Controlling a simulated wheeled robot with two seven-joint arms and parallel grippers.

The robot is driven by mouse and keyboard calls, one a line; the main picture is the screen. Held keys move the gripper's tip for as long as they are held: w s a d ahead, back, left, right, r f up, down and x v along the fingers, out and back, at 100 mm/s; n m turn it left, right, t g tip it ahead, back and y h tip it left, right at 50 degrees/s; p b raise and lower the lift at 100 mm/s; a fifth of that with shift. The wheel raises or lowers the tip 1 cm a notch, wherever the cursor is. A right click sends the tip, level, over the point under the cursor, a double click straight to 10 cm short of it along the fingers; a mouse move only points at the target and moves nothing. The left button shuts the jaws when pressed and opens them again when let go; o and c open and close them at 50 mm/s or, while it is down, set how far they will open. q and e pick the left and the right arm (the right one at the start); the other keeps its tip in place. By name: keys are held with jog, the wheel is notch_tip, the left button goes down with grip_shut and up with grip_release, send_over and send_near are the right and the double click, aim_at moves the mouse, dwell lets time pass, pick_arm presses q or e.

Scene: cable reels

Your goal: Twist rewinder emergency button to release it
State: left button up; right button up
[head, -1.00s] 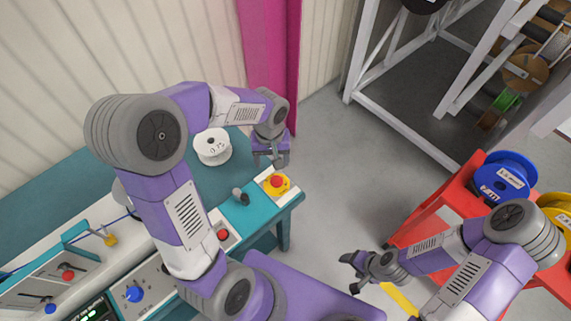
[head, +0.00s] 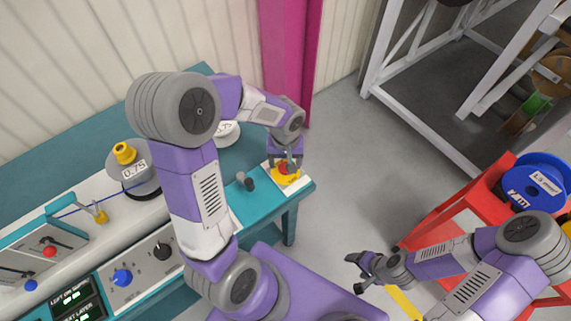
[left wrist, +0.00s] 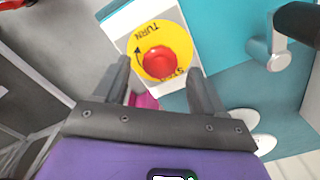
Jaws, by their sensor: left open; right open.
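The emergency button (left wrist: 155,62) is a red knob on a yellow disc marked with turning arrows and "TURN", on a white panel at the corner of the teal rewinder bench. In the head view the red button (head: 284,168) shows at the bench's right end, partly covered by my left gripper (head: 287,160). In the left wrist view my left gripper (left wrist: 160,75) is open, its fingers to either side of the button's lower part and apart from the knob. My right gripper (head: 358,272) is open and empty, over the floor right of the bench.
A black-handled crank (head: 246,181) stands beside the button panel. A grey spool (head: 133,175) marked 0.75 and control panels (head: 125,280) lie to the left. A red stand (head: 450,215) with a blue reel (head: 537,182) is at right. Floor between is clear.

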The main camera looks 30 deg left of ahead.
pick_arm(q)
jog(key=shift+f, duration=0.75)
